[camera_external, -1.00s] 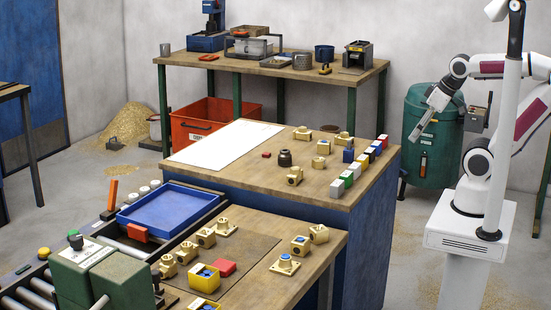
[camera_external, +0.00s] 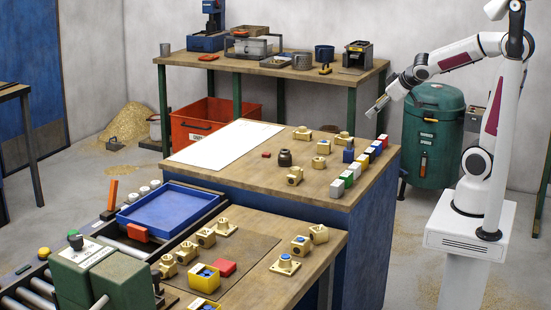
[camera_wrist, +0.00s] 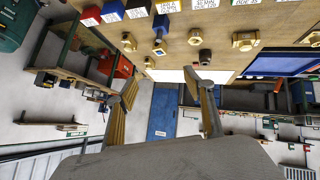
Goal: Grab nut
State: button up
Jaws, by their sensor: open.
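Several brass fittings lie on the middle bench, among them one at the back left (camera_external: 303,133), one near the middle (camera_external: 323,147) and one nearer the front (camera_external: 295,176). In the wrist view, a hexagonal brass piece (camera_wrist: 245,41) and another brass piece (camera_wrist: 195,37) lie on the bench top. I cannot tell for certain which one is the nut. My gripper (camera_external: 376,110) hangs above and beyond the bench's right back corner, apart from all parts. In the wrist view my gripper (camera_wrist: 160,85) has its two fingers spread, with nothing between them.
A row of coloured labelled blocks (camera_external: 360,167) lines the middle bench's right edge. A dark round part (camera_external: 285,158) stands among the fittings. A white sheet (camera_external: 227,142) covers the bench's left part. A green drum (camera_external: 432,135) stands behind. A blue tray (camera_external: 172,210) lies at the left.

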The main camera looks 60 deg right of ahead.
jog(key=w+d+f, duration=0.1)
jog(key=w+d, duration=0.1)
jog(key=w, duration=0.4)
jog(key=n+y, duration=0.5)
jog(key=y, duration=0.2)
send_over(320, 160)
jog(key=s+d, duration=0.3)
jog(key=s, duration=0.2)
jog(key=f, duration=1.5)
jog(key=shift+w+a+f, duration=0.1)
jog(key=shift+w+f, duration=0.05)
jog(key=shift+w, duration=0.05)
jog(key=shift+s+a+f, duration=0.15)
jog(key=shift+a+f, duration=0.15)
jog(key=shift+f, duration=0.25)
jog(key=shift+x, duration=1.35)
